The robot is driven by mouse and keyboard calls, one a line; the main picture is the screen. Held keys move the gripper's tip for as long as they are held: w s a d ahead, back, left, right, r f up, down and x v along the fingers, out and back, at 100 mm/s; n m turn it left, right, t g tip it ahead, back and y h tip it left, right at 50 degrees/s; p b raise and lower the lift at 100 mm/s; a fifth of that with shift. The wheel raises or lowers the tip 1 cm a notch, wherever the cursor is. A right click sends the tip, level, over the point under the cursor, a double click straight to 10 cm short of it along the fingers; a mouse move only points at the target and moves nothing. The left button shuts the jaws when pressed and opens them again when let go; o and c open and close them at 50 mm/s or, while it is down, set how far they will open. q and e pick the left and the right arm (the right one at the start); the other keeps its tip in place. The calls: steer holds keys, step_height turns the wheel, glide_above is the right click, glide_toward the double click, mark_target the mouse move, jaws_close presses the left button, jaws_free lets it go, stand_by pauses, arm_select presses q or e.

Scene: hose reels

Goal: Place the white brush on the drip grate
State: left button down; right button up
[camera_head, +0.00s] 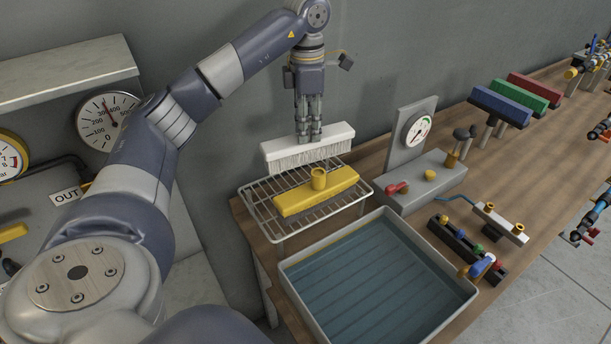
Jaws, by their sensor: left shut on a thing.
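The white brush (307,148) is a long white block with pale bristles pointing down. My left gripper (308,138) is shut on the middle of its back and holds it upright over the rear part of the drip grate. The drip grate (262,210) is a wire rack at the left end of the wooden bench. A yellow block with a round stub (316,192) lies on the grate, in front of the white brush. Whether the bristles touch the grate cannot be told. My right gripper is not in view.
A grey-rimmed tray of water (375,280) stands in front of the grate. A gauge unit with a red handle (420,165) stands right of the grate. Blue, green and red brushes (515,95) stand on posts farther right. The wall is close behind the grate.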

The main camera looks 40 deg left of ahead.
arm_select(q)
steer(key=shift+n, duration=0.9)
steer(key=a+f, duration=0.1)
steer(key=f, duration=0.2)
steer(key=a+f, duration=0.1)
steer(key=f, duration=0.3)
steer(key=a+f, duration=0.1)
steer(key=f, duration=0.2)
steer(key=shift+w+a+f+p, duration=0.15)
steer(key=shift+f+p, duration=0.1)
steer(key=shift+p, duration=0.15)
steer(key=shift+f, duration=0.1)
steer(key=c, duration=1.3)
jaws_free()
